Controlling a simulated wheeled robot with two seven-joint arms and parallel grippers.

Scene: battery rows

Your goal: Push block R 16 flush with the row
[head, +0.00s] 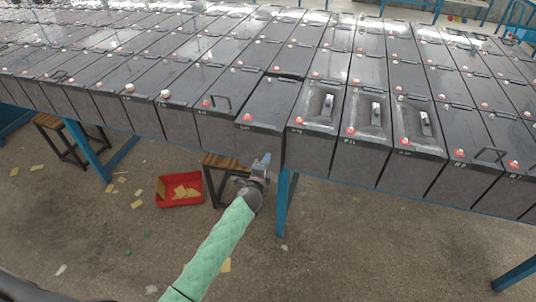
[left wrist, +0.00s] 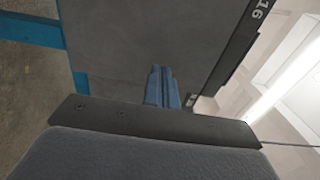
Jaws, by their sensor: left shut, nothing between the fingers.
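Block R 16 (head: 268,105) is a dark grey battery block in the front row. It sticks out toward me past its left neighbour, with a dark gap behind its top. In the left wrist view its grey front face (left wrist: 125,45) fills much of the picture, with "16" readable on the black top edge. My left gripper (head: 264,162) is shut and empty, low in front of that face. Its blue-grey fingers also show in the left wrist view (left wrist: 162,88), pointing at the face. I cannot tell whether they touch it. My right gripper is not in view.
Neighbouring blocks (head: 220,100) stand close on both sides; several to the right carry grey trays with tools (head: 320,108). A blue rack leg (head: 283,205) stands below. A wooden stool (head: 225,163) and a red bin (head: 180,190) are on the floor left of my arm.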

